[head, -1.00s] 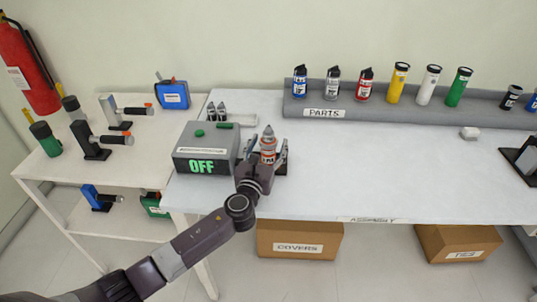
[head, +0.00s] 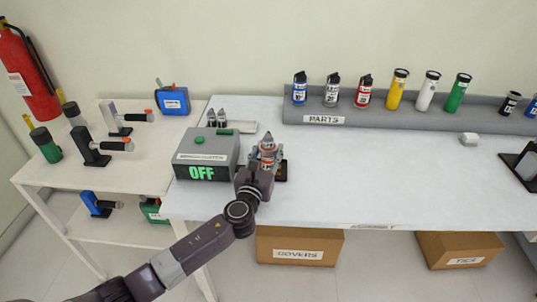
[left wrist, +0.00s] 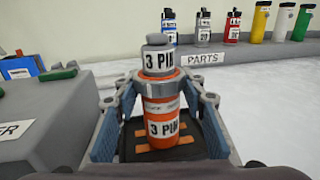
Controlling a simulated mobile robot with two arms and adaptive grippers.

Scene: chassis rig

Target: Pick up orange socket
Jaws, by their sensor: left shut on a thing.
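The orange socket (left wrist: 160,118), labelled "3 PIN", stands upright in the left wrist view with a grey "3 PIN" piece (left wrist: 158,60) on top. It stands at a black pad with orange marks (left wrist: 135,150). In the head view the socket (head: 267,154) is partly hidden by my left gripper (head: 264,164). The left gripper is shut on the orange socket, with a finger on either side of it. My right gripper is not in view.
A grey box reading "OFF" (head: 205,158) stands close left of the gripper. The parts rack (head: 390,112) with several coloured cylinders runs along the back. A side table (head: 150,165) with tools stands left.

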